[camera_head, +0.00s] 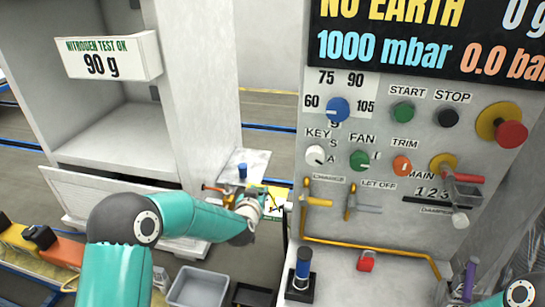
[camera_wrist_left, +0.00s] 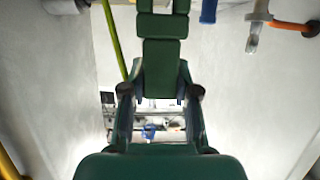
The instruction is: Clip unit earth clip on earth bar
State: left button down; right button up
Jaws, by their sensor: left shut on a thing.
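In the head view my left gripper (camera_head: 252,208) is at the end of the teal arm, in front of a small shelf between the cabinet and the control panel. It is small and partly hidden there. In the left wrist view my left gripper (camera_wrist_left: 163,70) is shut, with its green parts filling the middle. The thing in it seems to be the unit earth clip, but its shape cannot be made out. A yellow-green cable (camera_wrist_left: 113,40) runs beside the fingers. I cannot surely pick out the earth bar. My right gripper is out of view.
A blue knob (camera_head: 242,171) and an orange handle (camera_head: 213,188) are close to my left gripper. The control panel (camera_head: 335,160) stands right, with a yellow pipe (camera_head: 370,248) along its foot. The cabinet (camera_head: 195,90) is left. A grey bin (camera_head: 199,287) is below.

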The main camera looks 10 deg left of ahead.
pick_arm(q)
jog(key=w+d+r+p, duration=0.1)
jog(key=w+d+r, duration=0.2)
jog(key=w+r, duration=0.2)
notch_tip(320, 180, up, 3)
jog(key=shift+w+m+h, duration=0.3)
jog(key=shift+w+h, duration=0.05)
jog(key=shift+h, duration=0.05)
jog(key=shift+r, duration=0.1)
notch_tip(320, 180, down, 6)
jog(key=b, duration=0.4)
jog(key=shift+s, duration=0.1)
dwell(1.7)
jog(key=shift+f+b, duration=1.55)
jog(key=shift+f, duration=0.45)
jog(key=c, duration=0.8)
grip_release()
jog(key=shift+r, duration=0.1)
jog(key=shift+d, duration=0.1)
